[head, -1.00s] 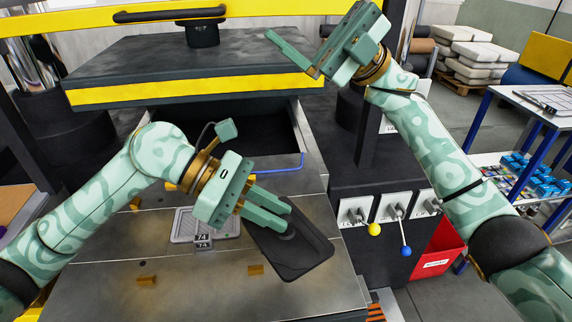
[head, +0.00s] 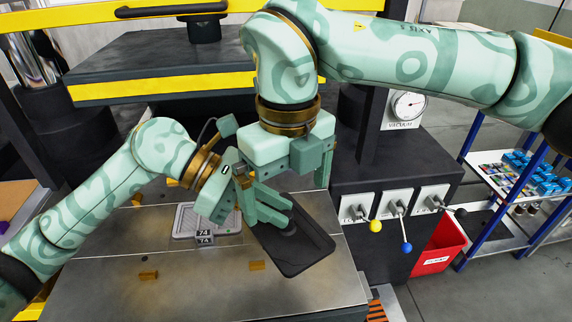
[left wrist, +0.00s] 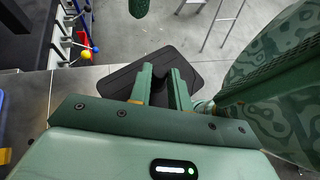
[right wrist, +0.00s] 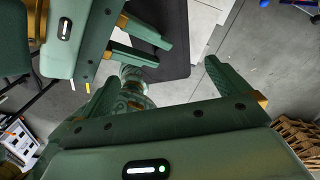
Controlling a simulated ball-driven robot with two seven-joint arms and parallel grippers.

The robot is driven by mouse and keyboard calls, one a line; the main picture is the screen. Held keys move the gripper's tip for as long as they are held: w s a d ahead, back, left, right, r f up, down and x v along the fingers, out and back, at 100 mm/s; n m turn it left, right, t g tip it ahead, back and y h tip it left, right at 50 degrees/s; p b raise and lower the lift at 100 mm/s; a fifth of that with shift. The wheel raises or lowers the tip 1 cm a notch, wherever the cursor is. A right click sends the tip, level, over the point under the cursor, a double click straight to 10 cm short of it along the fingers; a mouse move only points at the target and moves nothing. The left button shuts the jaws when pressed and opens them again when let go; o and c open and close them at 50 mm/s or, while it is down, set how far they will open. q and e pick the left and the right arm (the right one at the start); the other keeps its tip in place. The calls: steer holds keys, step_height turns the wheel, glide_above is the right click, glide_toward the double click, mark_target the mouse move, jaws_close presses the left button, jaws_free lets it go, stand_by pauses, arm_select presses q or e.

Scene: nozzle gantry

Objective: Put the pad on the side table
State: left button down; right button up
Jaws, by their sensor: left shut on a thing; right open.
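The pad (head: 312,258) is a flat black plate with a raised middle part. My right gripper (head: 284,182) is open and empty, just above and behind the left fingers. In the right wrist view the pad (right wrist: 176,62) shows beyond its spread fingers.
A grey tray (head: 185,222) marked 74 lies on the bench (head: 190,285). Levers with yellow and blue knobs (head: 406,246) are on a black cabinet to the right. A yellow-edged press block (head: 170,88) overhangs the back.

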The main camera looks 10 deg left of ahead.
mark_target(287, 232)
step_height(287, 232, down, 8)
steer(key=shift+r, duration=0.1)
steer(key=c, duration=0.9)
arm_select(q)
steer(key=c, duration=1.2)
jaws_free()
steer(key=shift+c, duration=0.2)
